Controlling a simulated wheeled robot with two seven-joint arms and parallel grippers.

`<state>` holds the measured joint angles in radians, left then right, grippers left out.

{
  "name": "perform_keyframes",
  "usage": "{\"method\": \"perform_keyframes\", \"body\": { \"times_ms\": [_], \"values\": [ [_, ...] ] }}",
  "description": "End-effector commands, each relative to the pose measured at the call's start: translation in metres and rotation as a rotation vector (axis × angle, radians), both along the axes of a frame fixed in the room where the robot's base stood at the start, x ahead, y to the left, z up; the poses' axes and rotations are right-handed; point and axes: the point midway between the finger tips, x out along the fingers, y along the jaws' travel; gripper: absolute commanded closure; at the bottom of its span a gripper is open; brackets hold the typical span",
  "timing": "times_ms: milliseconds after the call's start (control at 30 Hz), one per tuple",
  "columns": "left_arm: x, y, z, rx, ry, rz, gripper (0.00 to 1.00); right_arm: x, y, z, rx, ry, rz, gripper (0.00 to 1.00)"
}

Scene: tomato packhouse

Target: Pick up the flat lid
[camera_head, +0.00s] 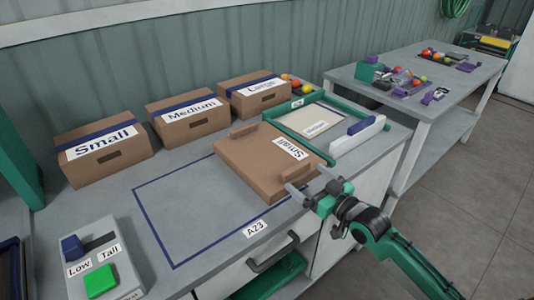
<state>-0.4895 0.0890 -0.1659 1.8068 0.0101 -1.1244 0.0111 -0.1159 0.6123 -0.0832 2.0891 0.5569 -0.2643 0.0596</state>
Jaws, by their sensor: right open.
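The flat lid (243,163) is a brown cardboard piece with a white "Small" label. It lies on the grey worktop, partly over the blue outlined rectangle, with a raised tab at its back edge and another tab (295,172) at its right front. My right gripper (304,178) comes in from the lower right. It is open, with its two fingertips at the lid's right front edge, near that tab. I cannot tell whether they touch it. My left gripper is not in view.
Three cartons marked Small (103,151), Medium (188,117) and Large (255,92) stand along the back. A Low/Tall control box (103,262) is front left. A second table (440,104) stands right.

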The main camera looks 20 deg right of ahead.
Motion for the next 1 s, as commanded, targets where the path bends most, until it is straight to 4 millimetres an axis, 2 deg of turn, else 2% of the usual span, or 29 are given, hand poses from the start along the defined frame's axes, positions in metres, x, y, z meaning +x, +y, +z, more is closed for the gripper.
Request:
{"method": "perform_keyframes", "body": {
  "times_ms": [100,367,700,1000],
  "values": [
    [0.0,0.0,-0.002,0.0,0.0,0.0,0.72,0.011,0.004,0.001,0.0,-0.002,0.0,0.0],
    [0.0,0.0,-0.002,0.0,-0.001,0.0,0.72,0.023,0.008,0.001,0.0,0.0,0.0,0.0],
    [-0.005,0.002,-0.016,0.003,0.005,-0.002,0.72,0.061,0.019,0.004,0.001,-0.001,0.0,0.0],
    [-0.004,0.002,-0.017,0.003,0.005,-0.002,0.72,0.065,0.021,0.003,-0.001,0.001,0.001,0.0]
  ]
}}
